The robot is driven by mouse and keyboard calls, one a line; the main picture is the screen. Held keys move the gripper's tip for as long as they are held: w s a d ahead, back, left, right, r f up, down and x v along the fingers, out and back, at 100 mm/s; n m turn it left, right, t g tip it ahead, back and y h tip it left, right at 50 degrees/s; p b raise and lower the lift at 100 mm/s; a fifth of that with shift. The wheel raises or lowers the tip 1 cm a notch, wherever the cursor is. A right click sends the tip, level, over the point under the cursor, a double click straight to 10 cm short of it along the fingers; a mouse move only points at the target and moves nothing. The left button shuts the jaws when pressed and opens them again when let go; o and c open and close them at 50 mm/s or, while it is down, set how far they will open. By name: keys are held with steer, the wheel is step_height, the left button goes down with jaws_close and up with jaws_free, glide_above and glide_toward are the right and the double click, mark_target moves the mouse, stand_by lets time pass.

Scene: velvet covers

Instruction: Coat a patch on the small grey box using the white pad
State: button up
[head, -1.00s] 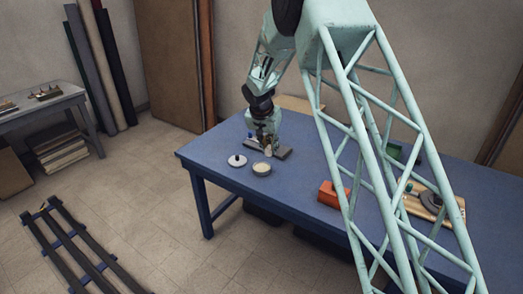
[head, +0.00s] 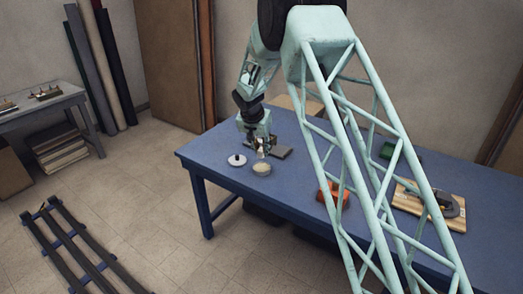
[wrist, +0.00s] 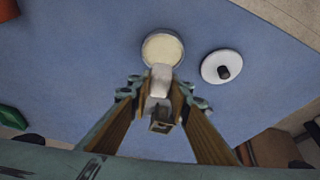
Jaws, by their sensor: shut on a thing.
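My gripper (head: 262,146) is shut on the white pad, whose pale tip (wrist: 160,78) points away from the jaws in the wrist view. A metal-looking end of its holder (wrist: 161,126) shows between the fingers. The pad's tip is at or just above the near rim of a round dish of cream-coloured stuff (wrist: 163,48), also seen in the head view (head: 261,169); I cannot tell if they touch. A dark grey piece (head: 446,203) lies on a wooden board at the right, partly behind my arm. I cannot tell if it is the small grey box.
A white lid with a black knob (wrist: 222,67) lies beside the dish. A flat grey block (head: 281,153) lies behind the gripper.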

steer(key=shift+f+b, duration=0.75)
steer(key=shift+f, duration=2.05)
steer(key=shift+s+f+b, duration=0.1)
steer(key=shift+f+b, duration=0.6)
steer(key=shift+b, duration=0.25)
stand_by(3.1)
steer(key=shift+r, duration=0.15)
steer(key=shift+r+p, duration=0.85)
steer(key=shift+r, duration=2.6)
